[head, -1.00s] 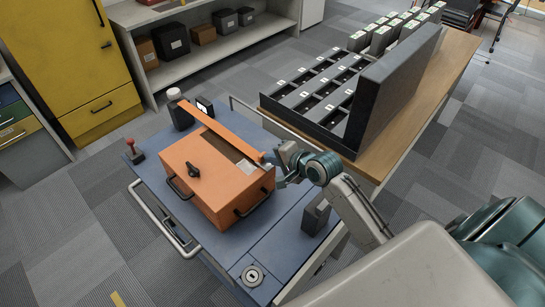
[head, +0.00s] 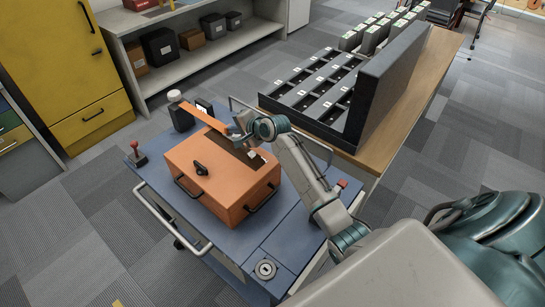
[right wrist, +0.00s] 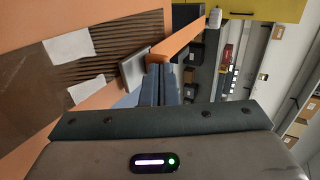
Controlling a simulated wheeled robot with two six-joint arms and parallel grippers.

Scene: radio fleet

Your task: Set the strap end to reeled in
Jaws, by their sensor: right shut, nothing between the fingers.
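An orange box (head: 215,200) with a dark knob (head: 200,168) and black handles sits on the blue cart. An orange strap (head: 205,117) runs along the box's far top side toward a dark bottle. Its near end is partly hidden by my right gripper (head: 236,131). In the right wrist view the strap (right wrist: 180,40) ends right at the shut fingers (right wrist: 162,88), with a grey tab (right wrist: 134,68) beside it. The fingers hold nothing; I cannot tell whether they touch the strap. A brown ribbed strip (right wrist: 110,65) with white labels lies along the box top. My left gripper is out of view.
The blue cart (head: 240,245) carries a red-knobbed lever (head: 137,154), a black bottle with a white cap (head: 180,113) and a round lock (head: 265,268). A wooden table (head: 405,115) with a grey slotted rack and upright panel (head: 385,85) stands to the right.

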